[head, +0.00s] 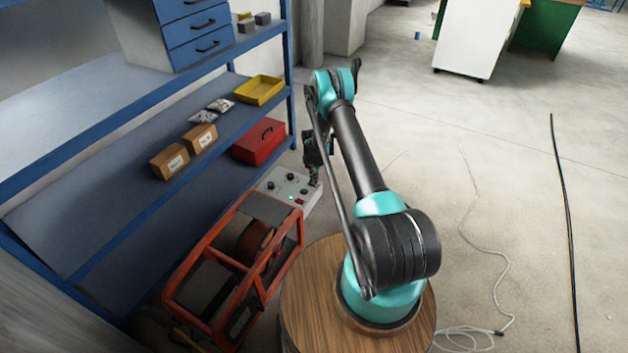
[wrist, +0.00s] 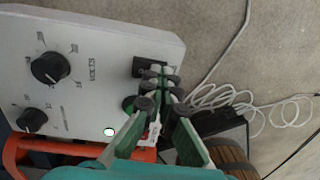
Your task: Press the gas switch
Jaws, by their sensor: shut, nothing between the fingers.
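A light grey control box (head: 285,181) stands on the floor beside the orange-red frame. A red part is partly hidden behind the fingers. No label reading gas is legible, so I cannot tell which control it is. My gripper (wrist: 160,75) is shut and empty, its fingertips overlapping the dark switch in the picture; contact is unclear. In the head view my gripper (head: 314,180) is at the box's right side.
The orange-red frame (head: 213,265) with a spool stands in front of the box. Blue shelving (head: 110,145) on the left carries a red toolbox (head: 260,142), a yellow bin (head: 259,90) and cardboard boxes. Cables lie on the otherwise open floor at right.

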